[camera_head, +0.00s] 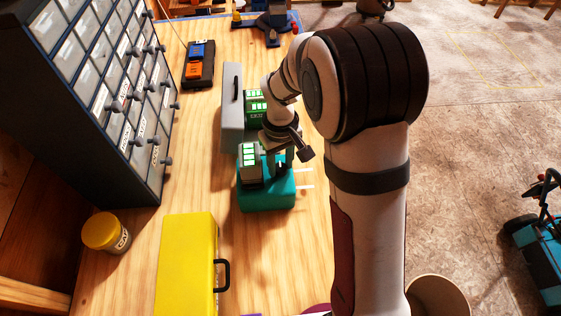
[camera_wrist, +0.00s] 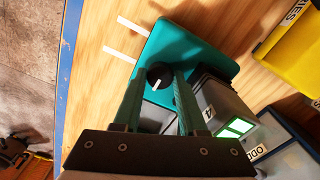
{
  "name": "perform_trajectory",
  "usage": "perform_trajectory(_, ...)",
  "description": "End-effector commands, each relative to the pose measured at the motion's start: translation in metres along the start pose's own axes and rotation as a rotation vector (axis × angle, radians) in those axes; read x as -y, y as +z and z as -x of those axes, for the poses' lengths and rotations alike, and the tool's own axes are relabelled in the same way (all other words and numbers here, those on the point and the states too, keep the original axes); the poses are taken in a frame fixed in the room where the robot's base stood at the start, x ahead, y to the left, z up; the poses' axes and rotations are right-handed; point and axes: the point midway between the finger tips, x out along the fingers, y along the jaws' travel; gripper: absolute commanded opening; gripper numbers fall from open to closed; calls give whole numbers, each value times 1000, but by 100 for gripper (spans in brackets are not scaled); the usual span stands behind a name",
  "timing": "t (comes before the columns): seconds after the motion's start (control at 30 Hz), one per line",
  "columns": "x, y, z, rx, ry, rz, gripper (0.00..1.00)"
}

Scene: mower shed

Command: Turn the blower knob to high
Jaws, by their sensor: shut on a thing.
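The teal blower box (camera_head: 265,202) lies on the wooden bench in the head view; it also shows in the wrist view (camera_wrist: 195,38). Its round black knob (camera_wrist: 159,73) has a white pointer line, which slants toward the lower left in the wrist view. My gripper (camera_wrist: 159,80) is shut on the knob, with one finger at each side of it. In the head view my gripper (camera_head: 279,163) reaches down over the box, and the knob is hard to make out there. I see no readable setting marks by the knob.
Two white strips (camera_wrist: 118,54) lie beside the box. A dark unit with a green display (camera_head: 249,160) is close against my gripper's left side. A grey case (camera_head: 231,105), yellow toolbox (camera_head: 187,262) and drawer cabinet (camera_head: 100,85) stand left. The bench edge is right.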

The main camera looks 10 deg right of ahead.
Motion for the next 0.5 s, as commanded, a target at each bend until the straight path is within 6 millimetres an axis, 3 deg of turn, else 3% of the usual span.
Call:
perform_trajectory(0.47,0,0,0,-2,0,14,0)
perform_trajectory(0.5,0,0,0,-1,0,14,43)
